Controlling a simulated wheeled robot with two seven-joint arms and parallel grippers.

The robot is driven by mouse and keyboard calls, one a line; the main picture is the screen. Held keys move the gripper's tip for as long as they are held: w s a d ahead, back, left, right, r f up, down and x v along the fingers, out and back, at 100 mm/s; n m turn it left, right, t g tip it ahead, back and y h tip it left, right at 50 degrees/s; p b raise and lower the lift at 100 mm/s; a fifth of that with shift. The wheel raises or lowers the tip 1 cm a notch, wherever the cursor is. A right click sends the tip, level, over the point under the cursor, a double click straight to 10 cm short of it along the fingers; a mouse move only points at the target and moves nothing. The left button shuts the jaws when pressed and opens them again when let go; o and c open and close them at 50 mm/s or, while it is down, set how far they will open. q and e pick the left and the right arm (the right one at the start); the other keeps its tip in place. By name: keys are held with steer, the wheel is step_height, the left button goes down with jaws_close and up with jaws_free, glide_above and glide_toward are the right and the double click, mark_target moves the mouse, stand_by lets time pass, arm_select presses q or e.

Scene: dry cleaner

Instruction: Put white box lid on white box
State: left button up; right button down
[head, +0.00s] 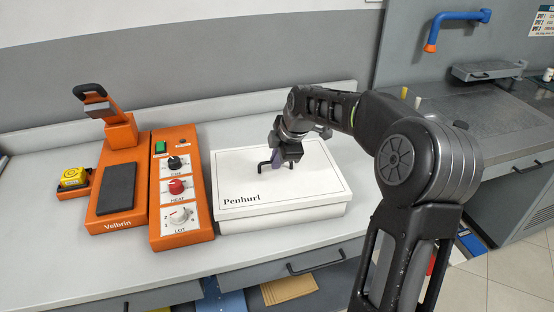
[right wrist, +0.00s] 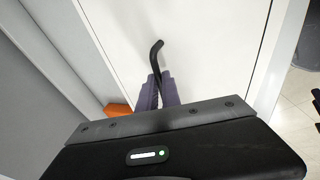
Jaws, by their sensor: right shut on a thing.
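The white box lid (head: 312,184), a flat white panel marked "Penhurl" with a black handle (head: 262,168), lies level over the white box (head: 285,219). The box's front wall shows below the lid's edge; I cannot tell if the lid touches all around. My right gripper (head: 277,160) comes down from above and is shut on the lid's black handle. In the right wrist view, the purple-grey fingers (right wrist: 161,88) close around the handle (right wrist: 156,52), with the white lid (right wrist: 205,45) below. My left gripper is not in view.
An orange press marked "Velbrin" (head: 105,222) and an orange control panel (head: 198,235) with knobs stand close left of the box. A yellow button block (head: 73,178) is at far left. The white counter (head: 40,255) is clear in front of them.

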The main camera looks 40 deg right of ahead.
steer(key=shift+f+b, duration=1.1)
steer(key=shift+f, duration=0.05)
stand_by(0.8)
stand_by(0.4)
steer(key=c, duration=1.5)
jaws_free()
steer(key=b+v, duration=0.1)
steer(key=v, duration=0.7)
steer(key=shift+f, duration=0.1)
